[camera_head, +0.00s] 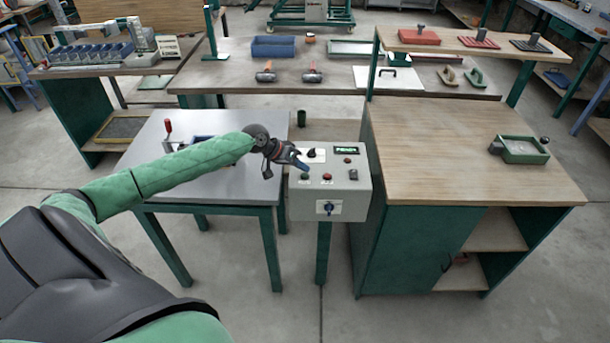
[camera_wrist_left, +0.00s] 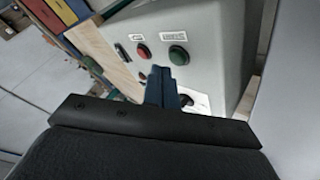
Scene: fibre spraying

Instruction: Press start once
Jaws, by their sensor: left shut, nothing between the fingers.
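A grey control box (camera_head: 345,186) stands on a post between two tables. In the left wrist view the fingertips (camera_wrist_left: 163,76) appear just short of the green button; contact cannot be told.
A grey-topped table (camera_head: 215,170) lies left of the box, with a red-handled clamp (camera_head: 168,135) on it. A wooden-topped cabinet (camera_head: 450,160) stands close on the right and bears a green tray (camera_head: 522,150). A long bench with tools runs behind.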

